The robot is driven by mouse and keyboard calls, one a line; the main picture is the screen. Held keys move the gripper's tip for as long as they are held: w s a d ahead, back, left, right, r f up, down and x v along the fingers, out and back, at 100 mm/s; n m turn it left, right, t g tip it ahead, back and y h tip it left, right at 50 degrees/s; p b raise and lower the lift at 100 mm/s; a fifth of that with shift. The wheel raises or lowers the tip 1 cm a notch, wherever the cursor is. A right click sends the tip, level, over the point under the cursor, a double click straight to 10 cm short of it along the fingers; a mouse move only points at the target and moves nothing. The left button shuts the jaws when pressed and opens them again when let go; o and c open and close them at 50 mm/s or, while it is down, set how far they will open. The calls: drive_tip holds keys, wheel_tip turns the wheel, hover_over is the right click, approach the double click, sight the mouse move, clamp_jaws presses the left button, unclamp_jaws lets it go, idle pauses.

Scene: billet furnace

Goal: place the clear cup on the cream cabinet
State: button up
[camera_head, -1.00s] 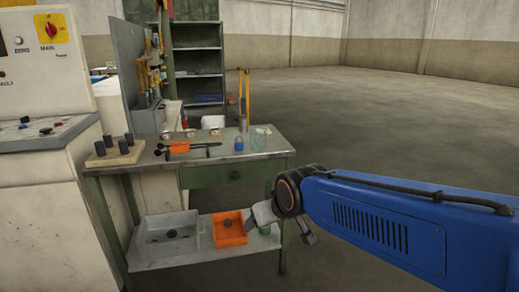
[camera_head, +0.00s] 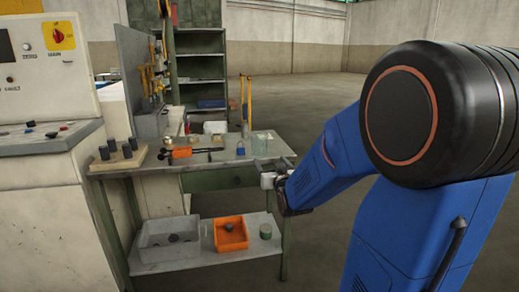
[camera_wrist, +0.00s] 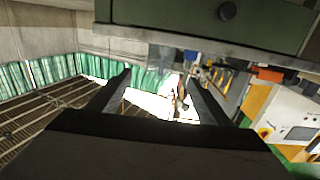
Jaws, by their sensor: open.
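The clear cup (camera_head: 259,143) stands on the right part of the workbench top (camera_head: 225,162), near its right end. In the wrist view, which is upside down, a faint see-through shape at the bench edge looks like the cup (camera_wrist: 165,58). The cream cabinet (camera_head: 45,200) stands at the left, with a sloped grey desk and a panel with a red switch; it also shows in the wrist view (camera_wrist: 300,108). My gripper (camera_head: 268,168) is open and empty at the bench's front right edge, close to the cup. Its two fingers (camera_wrist: 157,82) spread apart in the wrist view.
A block with dark pegs (camera_head: 118,160), an orange-handled tool (camera_head: 182,153) and a blue padlock (camera_head: 240,148) lie on the bench. Open floor lies at the right.

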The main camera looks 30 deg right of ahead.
sight(262, 149)
drive_tip(key=x, duration=1.2)
drive_tip(key=shift+w, duration=0.1)
drive_tip(key=shift+x, duration=2.65)
drive_tip(key=shift+a+f, duration=0.15)
drive_tip(key=c, duration=1.2)
